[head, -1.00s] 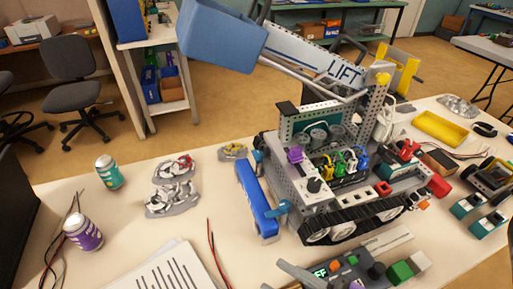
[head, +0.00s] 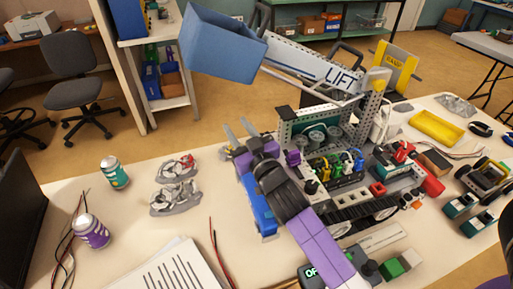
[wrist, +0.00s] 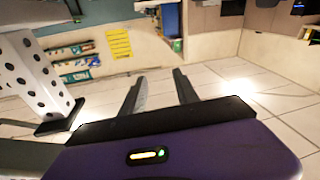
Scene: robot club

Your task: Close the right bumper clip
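The tracked robot on the table has a blue bumper (head: 263,216) across its front, and my arm covers much of it in the head view. I cannot make out the right bumper clip or its state behind my arm. My gripper (head: 236,132) is purple and grey, above the bumper's far end, with its fingers pointing away from me. In the wrist view my gripper (wrist: 160,88) is open, its two fingers apart with nothing between them. Neither bumper nor clip is recognisable in the wrist view.
The robot's blue bucket (head: 223,47) and LIFT arm (head: 325,68) rise behind my gripper. A teal can (head: 115,173), a purple can (head: 91,231) and clear-wrapped parts (head: 175,197) stand left. Paper (head: 165,270) lies in front.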

